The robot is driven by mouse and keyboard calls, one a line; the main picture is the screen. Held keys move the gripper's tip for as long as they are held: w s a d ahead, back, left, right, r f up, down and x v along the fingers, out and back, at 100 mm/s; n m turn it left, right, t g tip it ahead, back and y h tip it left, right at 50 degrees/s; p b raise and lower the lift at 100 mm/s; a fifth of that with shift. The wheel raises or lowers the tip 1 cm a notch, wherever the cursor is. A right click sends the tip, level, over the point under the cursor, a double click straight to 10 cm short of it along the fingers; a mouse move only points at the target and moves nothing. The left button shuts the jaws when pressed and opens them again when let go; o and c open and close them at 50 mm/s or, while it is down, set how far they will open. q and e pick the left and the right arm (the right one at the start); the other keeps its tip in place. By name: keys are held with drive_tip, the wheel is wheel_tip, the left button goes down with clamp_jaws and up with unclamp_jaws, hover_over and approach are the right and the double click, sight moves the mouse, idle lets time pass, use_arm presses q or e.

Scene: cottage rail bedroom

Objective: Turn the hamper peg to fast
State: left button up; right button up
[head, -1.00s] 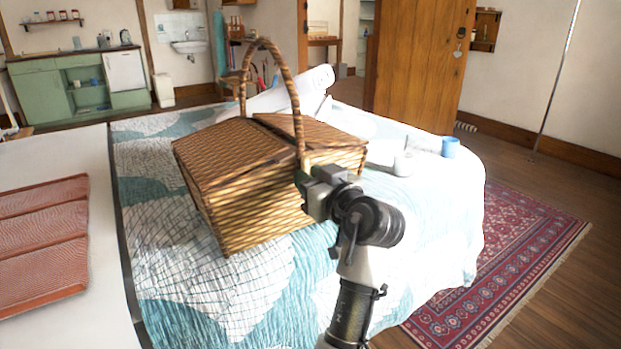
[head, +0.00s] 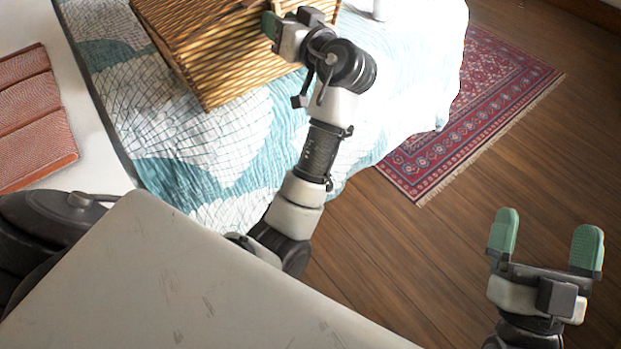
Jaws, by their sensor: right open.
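The wicker hamper (head: 215,70) sits on the bed, cut off by the top edge of the head view, with its lid and handle mostly out of frame. My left gripper (head: 272,24) is at the hamper's front face, near its upper right part. One green fingertip shows against the wicker; the rest of the jaw is hidden, so I cannot tell whether it is open or shut. The peg cannot be made out here. My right gripper (head: 545,240) is open and empty, its two green fingers pointing up, above the wooden floor and well away from the hamper.
The bed's white and teal quilt (head: 215,150) lies under the hamper. A red-brown folded item (head: 35,120) lies on a white surface at the left. A patterned red rug (head: 480,110) lies right of the bed. The wooden floor (head: 400,270) is clear.

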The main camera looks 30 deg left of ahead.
use_arm(q)
drive_tip(key=s+d+m+p, duration=0.4)
drive_tip(key=d+m+p, duration=0.6)
drive_tip(key=m+p, duration=0.3)
wheel_tip(320, 180, down, 15)
drive_tip(key=w+m+t+h+p, duration=0.2)
drive_tip(key=m+h+p, duration=0.3)
drive_tip(key=h, duration=0.1)
drive_tip(key=s+f+g+h+p, duration=0.1)
drive_tip(key=s+f+h, duration=0.1)
drive_tip(key=s+f, duration=0.2)
drive_tip(key=s+d+f+m+g+h+p, duration=0.1)
drive_tip(key=s+f, duration=0.4)
drive_tip(key=f, duration=0.6)
drive_tip(key=shift+d+f+g+h+p, duration=0.15)
drive_tip(key=shift+d+g+h+p, duration=0.35)
drive_tip(key=shift+h, duration=0.6)
drive_tip(key=shift+a, duration=0.2)
